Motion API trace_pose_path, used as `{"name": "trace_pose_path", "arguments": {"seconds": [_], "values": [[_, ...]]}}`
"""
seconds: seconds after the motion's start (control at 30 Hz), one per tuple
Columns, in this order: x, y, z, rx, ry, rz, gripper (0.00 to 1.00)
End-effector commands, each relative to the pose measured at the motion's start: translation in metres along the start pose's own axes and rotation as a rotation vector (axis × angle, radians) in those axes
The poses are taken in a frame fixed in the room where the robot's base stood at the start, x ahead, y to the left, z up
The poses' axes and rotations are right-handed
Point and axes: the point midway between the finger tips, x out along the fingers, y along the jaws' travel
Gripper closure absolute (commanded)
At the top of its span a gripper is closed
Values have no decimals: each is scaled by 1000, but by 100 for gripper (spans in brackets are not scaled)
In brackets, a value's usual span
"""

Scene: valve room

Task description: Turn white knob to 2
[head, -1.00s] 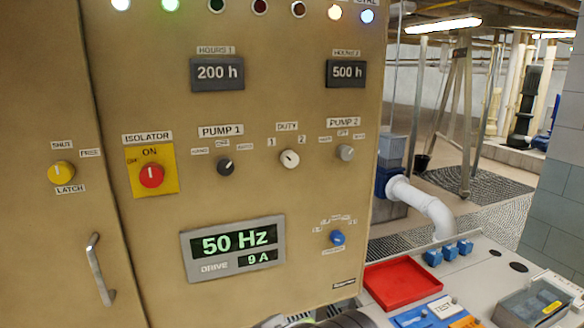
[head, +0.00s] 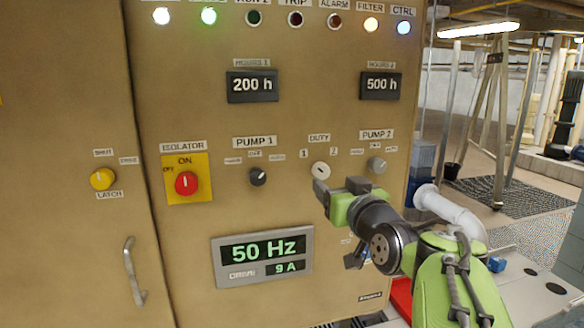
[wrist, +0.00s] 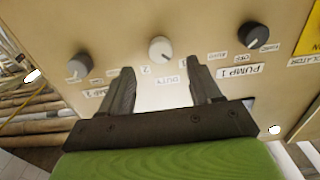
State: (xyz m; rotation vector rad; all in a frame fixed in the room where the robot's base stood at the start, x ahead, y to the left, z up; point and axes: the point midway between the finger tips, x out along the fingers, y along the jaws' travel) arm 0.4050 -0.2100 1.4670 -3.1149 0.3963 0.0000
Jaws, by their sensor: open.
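The white knob (head: 320,170) is the round DUTY knob on the tan panel, between the small labels 1 and 2. In the wrist view, which is upside down, the white knob (wrist: 161,49) has a dark pointer mark toward the 1 side. My gripper (head: 338,187) is in front of the panel, just below and right of the knob in the head view. In the wrist view my gripper (wrist: 159,68) is open, with the knob seen beyond and between its fingertips. The fingers appear apart from the knob, and nothing is between them.
The black PUMP 1 knob (head: 258,176) is left of the white knob, and the grey PUMP 2 knob (head: 376,166) is right. A red ISOLATOR switch (head: 186,183) and a drive display (head: 262,256) are on the same panel. A door handle (head: 133,270) sticks out at lower left.

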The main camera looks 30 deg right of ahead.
Motion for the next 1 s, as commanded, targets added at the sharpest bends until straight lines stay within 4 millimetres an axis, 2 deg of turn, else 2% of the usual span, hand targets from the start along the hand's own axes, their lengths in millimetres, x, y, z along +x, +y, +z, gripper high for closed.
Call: {"name": "trace_pose_path", "arguments": {"seconds": [0.1,0.3,0.43,0.63,1.0], "values": [[30,0,-4,2,-1,-3,37],[65,0,-3,0,-1,-1,37],[72,0,-2,-1,0,1,37],[72,0,0,-1,-1,2,37],[72,0,0,-1,-1,1,92]]}}
